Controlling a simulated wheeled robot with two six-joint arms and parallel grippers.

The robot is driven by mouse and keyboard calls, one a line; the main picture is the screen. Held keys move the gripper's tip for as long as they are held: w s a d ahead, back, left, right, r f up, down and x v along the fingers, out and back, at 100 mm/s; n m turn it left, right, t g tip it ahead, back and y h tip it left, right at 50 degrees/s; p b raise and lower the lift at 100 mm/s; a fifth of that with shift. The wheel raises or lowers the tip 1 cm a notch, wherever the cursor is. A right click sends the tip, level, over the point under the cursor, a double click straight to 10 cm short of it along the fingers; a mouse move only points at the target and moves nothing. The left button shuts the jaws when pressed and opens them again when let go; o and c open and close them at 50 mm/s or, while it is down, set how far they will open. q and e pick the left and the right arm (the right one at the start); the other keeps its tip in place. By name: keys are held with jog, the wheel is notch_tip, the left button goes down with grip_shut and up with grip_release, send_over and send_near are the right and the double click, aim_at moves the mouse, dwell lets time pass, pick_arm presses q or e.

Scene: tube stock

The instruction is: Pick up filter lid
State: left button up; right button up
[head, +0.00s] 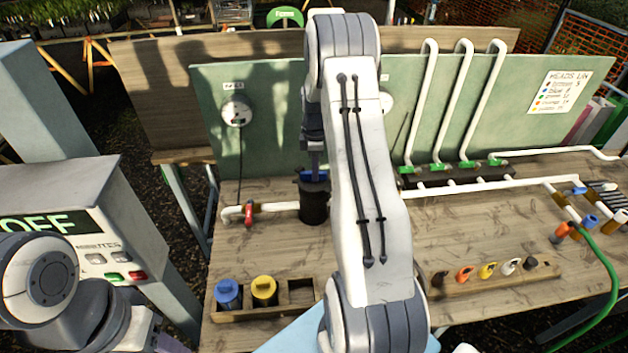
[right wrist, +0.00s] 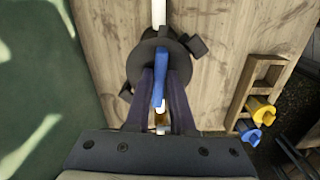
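The filter lid, a dark disc with a blue bar handle (right wrist: 161,78), lies under my right gripper (right wrist: 163,75) in the right wrist view. The two dark fingers lie close along both sides of the handle and look shut on it. In the head view the blue of the lid (head: 313,175) shows on top of the dark cylindrical filter housing (head: 314,204), with the right fingers (head: 315,160) coming down on it from above. I see no clear gap between lid and housing. My left arm is at the lower left; its gripper (head: 172,344) is mostly cut off.
A wooden rack (head: 240,316) holds a blue cap (head: 228,292) and a yellow cap (head: 264,289). A green panel (head: 270,150) stands behind. White pipe and a red valve handle (head: 248,213) lie left of the housing. Several coloured plugs stand in a strip (head: 500,278) at right.

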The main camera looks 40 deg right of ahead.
grip_shut()
jog(key=shift+r, duration=0.1)
jog(key=shift+r+b, duration=0.4)
jog(key=shift+r, duration=0.05)
notch_tip(320, 180, up, 3)
jog(key=shift+f+b, duration=0.2)
jog(key=shift+b, duration=0.55)
jog(key=s+d+r+b, duration=0.4)
jog(key=s+r, duration=0.3)
jog(key=s, duration=0.3)
jog(key=shift+s+d+r, duration=0.2)
jog(key=shift+d, duration=0.5)
jog(key=shift+r, duration=0.1)
jog(key=shift+r+p, duration=2.45)
